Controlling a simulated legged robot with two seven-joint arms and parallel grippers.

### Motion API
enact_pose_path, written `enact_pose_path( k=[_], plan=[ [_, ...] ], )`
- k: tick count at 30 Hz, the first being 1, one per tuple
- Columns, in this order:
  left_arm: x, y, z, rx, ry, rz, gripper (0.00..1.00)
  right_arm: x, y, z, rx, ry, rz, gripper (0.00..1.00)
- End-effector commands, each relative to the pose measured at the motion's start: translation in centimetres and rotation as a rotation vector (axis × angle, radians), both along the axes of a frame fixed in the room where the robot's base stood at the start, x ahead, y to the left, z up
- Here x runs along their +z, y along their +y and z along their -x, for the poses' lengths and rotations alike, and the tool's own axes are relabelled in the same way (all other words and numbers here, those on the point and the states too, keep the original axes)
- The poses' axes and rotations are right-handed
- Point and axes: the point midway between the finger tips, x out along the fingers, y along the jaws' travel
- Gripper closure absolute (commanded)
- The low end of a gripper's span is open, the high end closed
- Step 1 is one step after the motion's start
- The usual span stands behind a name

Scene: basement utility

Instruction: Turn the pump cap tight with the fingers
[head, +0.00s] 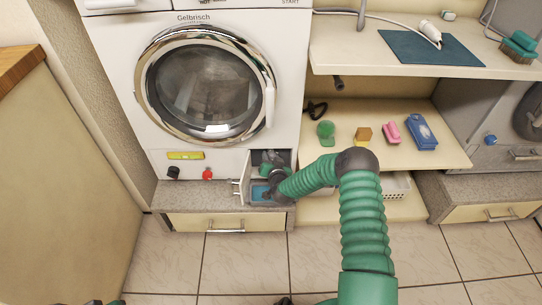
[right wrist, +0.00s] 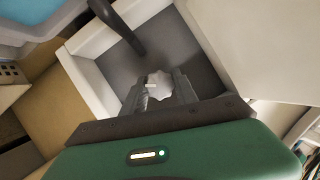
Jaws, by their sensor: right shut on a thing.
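The pump cap (right wrist: 159,86), a small pale knob, sits in the grey recess of the washing machine's (head: 205,90) lower panel. In the right wrist view, the fingers of my right gripper (right wrist: 160,91) are around the cap, one on each side, and shut on it. In the head view, my right gripper (head: 272,178) reaches into the open recess (head: 270,158) at the machine's lower right, and my wrist hides the cap there. The small hatch door (head: 240,186) stands open to the left.
A blue tray (head: 260,193) stands on the ledge below the recess. A dark hose (right wrist: 120,25) hangs beside the cap. Black (head: 173,172) and red (head: 207,173) knobs are left of the hatch. Shelves with several small items are on the right.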

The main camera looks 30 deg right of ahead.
Motion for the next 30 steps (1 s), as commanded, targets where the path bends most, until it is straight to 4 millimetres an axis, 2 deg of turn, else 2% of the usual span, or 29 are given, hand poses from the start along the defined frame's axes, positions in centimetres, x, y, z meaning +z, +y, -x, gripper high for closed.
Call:
enact_pose_path(
  k=[4, 5, 10, 18, 22, 26, 30],
  plan=[
    [-0.2, 0.0, 0.0, 0.000, 0.001, 0.000, 0.64, -0.2, -0.1, 0.1, -0.002, 0.001, -0.002, 1.00],
    [-0.2, 0.0, 0.0, 0.000, 0.001, 0.000, 0.64, -0.2, -0.1, 0.1, -0.002, 0.001, -0.002, 0.64],
    [-0.2, 0.0, 0.0, 0.000, 0.001, 0.000, 0.64, -0.2, -0.1, 0.1, -0.002, 0.000, -0.003, 0.43],
    [-0.1, 0.0, 0.0, 0.000, 0.001, 0.000, 0.64, -0.1, 0.0, 0.1, -0.001, -0.001, -0.003, 0.43],
    [0.8, 0.0, 0.0, 0.000, 0.001, 0.000, 0.64, 0.6, 0.4, 1.0, -0.001, 0.002, -0.003, 0.43],
    [2.7, 0.0, 0.0, 0.000, 0.001, 0.000, 0.64, 2.0, 1.5, 3.5, 0.001, 0.002, -0.004, 0.43],
    [4.8, 0.0, 0.0, 0.000, 0.001, 0.000, 0.64, 3.5, 3.1, 7.2, 0.002, 0.004, -0.004, 0.43]
  ],
)
